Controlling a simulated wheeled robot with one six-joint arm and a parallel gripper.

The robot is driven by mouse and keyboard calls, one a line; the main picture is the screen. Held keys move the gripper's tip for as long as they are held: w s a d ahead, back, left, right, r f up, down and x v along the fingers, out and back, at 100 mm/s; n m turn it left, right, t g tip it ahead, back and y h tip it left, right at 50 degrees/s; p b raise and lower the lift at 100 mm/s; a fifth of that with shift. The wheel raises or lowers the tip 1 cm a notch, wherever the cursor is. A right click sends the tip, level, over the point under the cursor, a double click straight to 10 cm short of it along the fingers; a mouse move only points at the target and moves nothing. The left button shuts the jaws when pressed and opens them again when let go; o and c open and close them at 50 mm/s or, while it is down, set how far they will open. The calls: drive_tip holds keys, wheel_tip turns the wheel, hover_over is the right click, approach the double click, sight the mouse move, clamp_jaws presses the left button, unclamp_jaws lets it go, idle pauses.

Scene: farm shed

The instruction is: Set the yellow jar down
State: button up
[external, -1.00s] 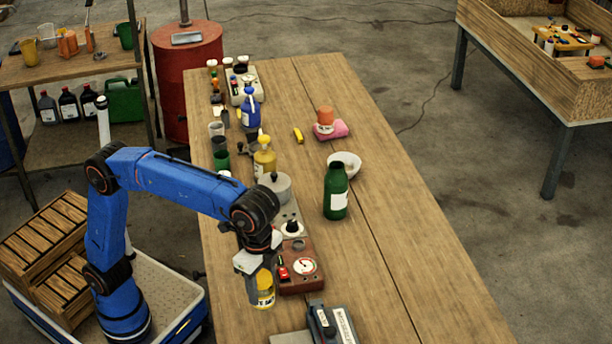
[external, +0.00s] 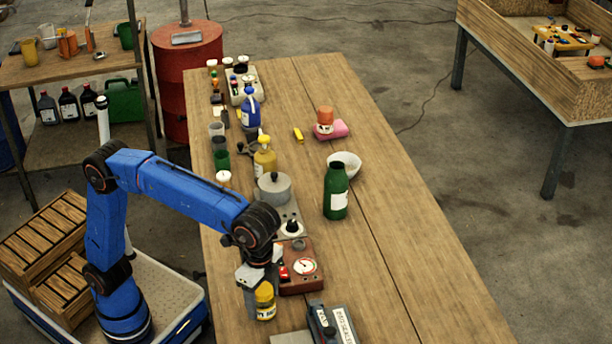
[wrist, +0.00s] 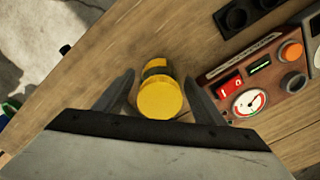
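The yellow jar (external: 265,302) has a yellow lid and a pale label. It stands upright at the table's near left edge, left of the red-brown gauge box. My gripper (external: 262,293) is over the jar and pointing down. In the wrist view the jar (wrist: 160,97) is seen from above, between the two fingers of my gripper (wrist: 160,76). A narrow strip of wood shows between the jar and each finger, so the gripper looks open around it. The jar's base is hidden in the wrist view; it appears to rest on the wooden table (external: 400,290).
The gauge box (external: 301,267) stands close to the right of the jar. A grey device (external: 325,325) lies in front, near the jar. The table's right side is clear.

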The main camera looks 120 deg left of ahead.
drive_tip(key=shift+r, duration=0.1)
wheel_tip(320, 180, up, 11)
drive_tip(key=shift+r, duration=0.55)
drive_tip(key=shift+s, duration=0.1)
drive_tip(key=s+f+t, duration=0.1)
drive_tip(key=s+f, duration=0.2)
drive_tip(key=s, duration=1)
drive_tip(key=s+f+t, duration=0.2)
drive_tip(key=s+f, duration=0.2)
drive_tip(key=s, duration=0.8)
drive_tip(key=s+d+f+t, duration=0.1)
drive_tip(key=s+f, duration=2)
drive_tip(key=shift+s+t, duration=0.25)
drive_tip(key=shift+t, duration=0.15)
drive_tip(key=shift+r, duration=0.1)
